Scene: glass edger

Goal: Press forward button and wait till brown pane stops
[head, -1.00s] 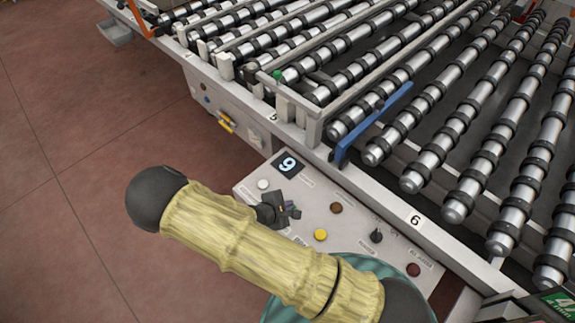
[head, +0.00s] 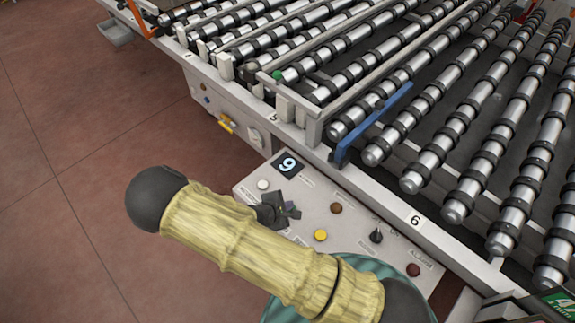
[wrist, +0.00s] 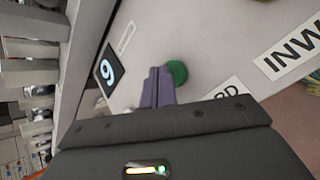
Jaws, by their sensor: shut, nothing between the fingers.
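My gripper (head: 290,210) is shut and empty over the grey control panel (head: 352,222) in the head view. In the wrist view its closed fingers (wrist: 160,82) reach over the panel, right beside a green button (wrist: 177,72). Whether they touch it I cannot tell. A label (wrist: 226,93) by the green button shows only the end of a word, "RD". My gripper hides the green button in the head view. No brown pane shows in either view.
The panel also has a white button (head: 263,184), a brown button (head: 336,208), a yellow button (head: 320,235), a black knob (head: 376,236), a dark red button (head: 413,269) and a display (head: 287,165) reading 9. The roller conveyor (head: 440,165) stands behind. Floor at left is clear.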

